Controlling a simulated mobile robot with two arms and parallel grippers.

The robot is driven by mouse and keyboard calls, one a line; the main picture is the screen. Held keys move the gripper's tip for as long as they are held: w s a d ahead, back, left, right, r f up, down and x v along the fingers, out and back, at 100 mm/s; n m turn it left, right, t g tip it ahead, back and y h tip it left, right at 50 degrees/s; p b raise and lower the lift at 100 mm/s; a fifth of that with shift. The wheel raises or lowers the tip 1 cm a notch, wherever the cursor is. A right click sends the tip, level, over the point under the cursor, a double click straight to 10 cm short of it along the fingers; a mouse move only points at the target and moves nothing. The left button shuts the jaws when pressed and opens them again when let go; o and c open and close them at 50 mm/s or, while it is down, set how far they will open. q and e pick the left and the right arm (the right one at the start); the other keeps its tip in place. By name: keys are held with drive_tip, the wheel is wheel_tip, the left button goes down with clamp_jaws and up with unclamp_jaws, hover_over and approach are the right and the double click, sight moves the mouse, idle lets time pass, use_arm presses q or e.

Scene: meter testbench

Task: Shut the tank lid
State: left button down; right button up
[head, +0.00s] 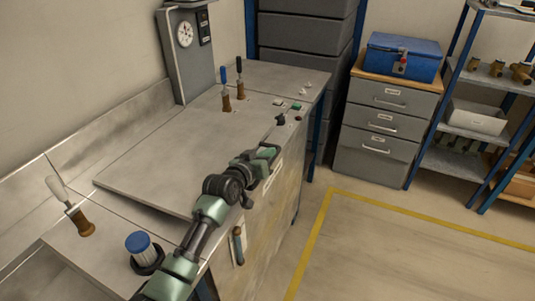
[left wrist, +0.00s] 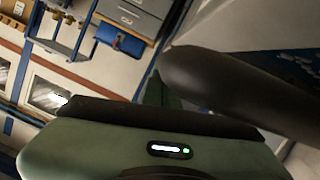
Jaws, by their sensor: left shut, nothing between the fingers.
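The tank lid appears to be the large flat grey panel (head: 165,150) on top of the bench. It lies almost flat, with a dark gap under its near left edge; I cannot tell whether it is fully down. My left gripper (head: 271,150) is shut and empty at the bench's front edge, beside the lid's right part. A small dark knob (head: 280,119) is just beyond it. I cannot tell whether the gripper touches the lid. In the left wrist view a dark rounded finger and my green gripper body fill the near part. My right gripper is not in view.
Wooden-based levers (head: 226,103) stand on the bench, and a white-handled one (head: 77,215) at near left. A blue-capped filter (head: 138,244) is at the near corner. A gauge post (head: 188,60) stands behind. A drawer cabinet (head: 387,115) and shelf are right; the floor (head: 400,250) is clear.

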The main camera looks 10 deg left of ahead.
use_arm(q)
wheel_tip(320, 180, down, 8)
drive_tip(key=m+y+b, duration=0.1)
drive_tip(key=m+b, duration=0.1)
drive_tip(key=b, duration=0.1)
drive_tip(key=shift+s+d+r, duration=0.15)
drive_tip(key=shift+s+d, duration=0.2)
drive_tip(key=shift+r, duration=0.1)
wheel_tip(320, 180, up, 6)
drive_tip(key=r+p, duration=0.1)
drive_tip(key=p, duration=0.3)
drive_tip(key=a+f+p+v, duration=0.1)
drive_tip(key=p+v, duration=0.7)
drive_tip(key=v, duration=0.1)
drive_tip(key=shift+a+p, duration=0.2)
drive_tip(key=shift+p, duration=0.15)
drive_tip(key=shift+s+f, duration=0.1)
drive_tip(key=shift+f, duration=0.05)
